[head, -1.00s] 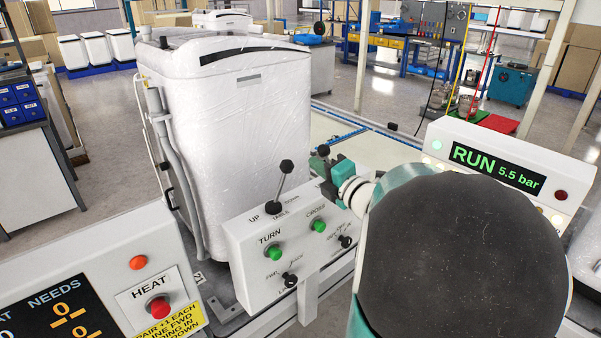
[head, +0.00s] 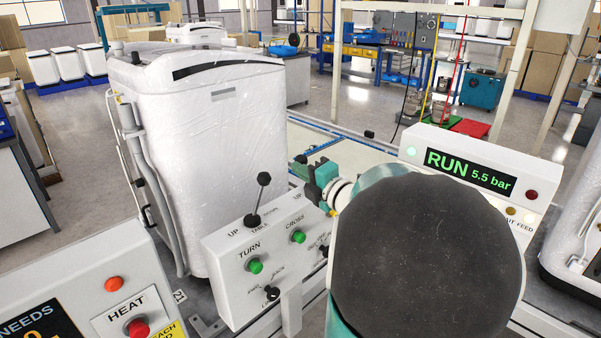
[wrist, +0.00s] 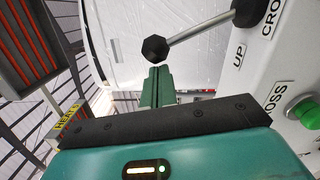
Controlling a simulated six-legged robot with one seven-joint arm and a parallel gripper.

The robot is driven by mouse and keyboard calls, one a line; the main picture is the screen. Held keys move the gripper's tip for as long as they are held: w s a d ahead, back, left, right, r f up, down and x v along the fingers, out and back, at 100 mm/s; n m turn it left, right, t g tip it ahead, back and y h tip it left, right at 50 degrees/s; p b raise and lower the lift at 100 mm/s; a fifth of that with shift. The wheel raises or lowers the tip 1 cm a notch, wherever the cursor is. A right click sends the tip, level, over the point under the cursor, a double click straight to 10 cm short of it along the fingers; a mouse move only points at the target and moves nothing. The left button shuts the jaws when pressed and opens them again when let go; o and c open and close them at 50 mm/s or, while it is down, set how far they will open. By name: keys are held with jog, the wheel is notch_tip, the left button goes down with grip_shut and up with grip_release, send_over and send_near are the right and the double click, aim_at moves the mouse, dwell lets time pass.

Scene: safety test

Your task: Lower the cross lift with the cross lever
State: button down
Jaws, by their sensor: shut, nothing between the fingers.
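The white control box (head: 265,255) carries TURN and CROSS labels with green buttons. A black-knobbed lever (head: 263,180) by the TABLE label stands on its top left. In the wrist view, the cross lever (wrist: 200,28), beside the UP and CROSS lettering, leans left to a black knob (wrist: 155,48). I cannot make out the cross lift for certain.
A large wrapped white appliance (head: 205,150) stands close behind the box. A HEAT panel (head: 110,300) is at lower left. A RUN 5.5 bar display (head: 470,172) is at right. A pale conveyor with blue rails (head: 335,150) lies behind my gripper.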

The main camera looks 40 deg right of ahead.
jog(key=shift+d+r, duration=0.15)
jog(key=d+r, duration=0.2)
jog(key=d, duration=0.6)
jog(key=shift+d+m, duration=0.35)
jog(key=shift+m, duration=0.05)
jog(key=shift+d, duration=0.15)
dwell(0.5)
